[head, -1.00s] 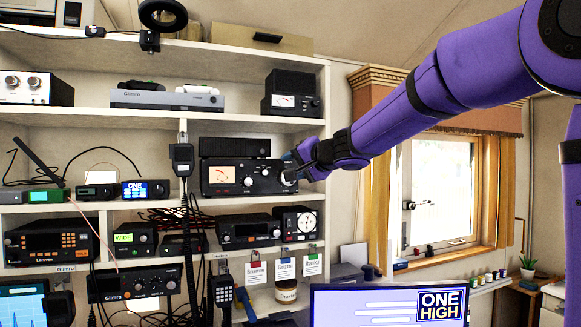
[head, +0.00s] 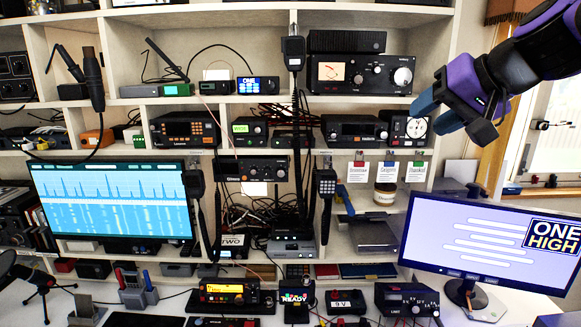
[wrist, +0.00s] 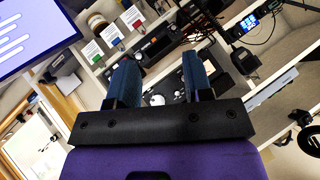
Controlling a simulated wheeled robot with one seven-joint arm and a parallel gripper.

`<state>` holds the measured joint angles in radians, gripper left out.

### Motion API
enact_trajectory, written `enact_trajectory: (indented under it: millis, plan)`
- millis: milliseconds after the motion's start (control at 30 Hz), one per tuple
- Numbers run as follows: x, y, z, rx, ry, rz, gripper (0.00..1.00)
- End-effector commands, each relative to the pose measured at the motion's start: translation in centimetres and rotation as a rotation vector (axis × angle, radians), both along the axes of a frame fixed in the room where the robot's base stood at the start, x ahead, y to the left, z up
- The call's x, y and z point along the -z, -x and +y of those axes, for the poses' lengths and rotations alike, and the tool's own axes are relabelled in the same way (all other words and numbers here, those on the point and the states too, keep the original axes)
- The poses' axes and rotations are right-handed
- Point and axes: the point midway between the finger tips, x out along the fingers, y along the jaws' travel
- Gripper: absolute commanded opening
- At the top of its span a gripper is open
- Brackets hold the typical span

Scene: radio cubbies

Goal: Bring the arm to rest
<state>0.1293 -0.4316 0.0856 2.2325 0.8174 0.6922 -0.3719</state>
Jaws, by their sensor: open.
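My gripper (head: 446,117) is at the right in the head view, in front of the right end of the shelving. Its two blue fingers are spread apart with nothing between them. My purple arm (head: 535,50) comes in from the upper right corner. In the wrist view the open fingers (wrist: 158,85) point toward the shelves. A black radio with an amber meter and a large pale knob (head: 362,76) stands on the shelf to the left of the gripper, apart from it in the head view.
Shelves (head: 270,98) full of radios fill the wall. A monitor reading ONE HIGH (head: 490,240) stands below my gripper. Another monitor (head: 110,200) shows a spectrum at left. Tags (head: 388,172) hang under the shelf near a jar (head: 385,193). A window (head: 548,130) is at right.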

Motion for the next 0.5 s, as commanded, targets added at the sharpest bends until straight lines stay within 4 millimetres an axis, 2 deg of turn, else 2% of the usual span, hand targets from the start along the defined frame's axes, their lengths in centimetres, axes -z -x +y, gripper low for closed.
enact_trajectory:
  millis: [33,100,300,400,500]
  plan:
    - [1.1,2.3,-0.2,-0.016,0.051,0.029,0.46]
    - [2.9,5.2,-0.9,-0.032,0.128,0.079,0.46]
    - [7.7,12.6,-3.8,-0.037,0.345,0.204,0.46]
    - [9.4,15.1,-5.4,-0.025,0.431,0.247,0.46]
    - [10.5,16.7,-6.5,-0.012,0.488,0.273,0.46]
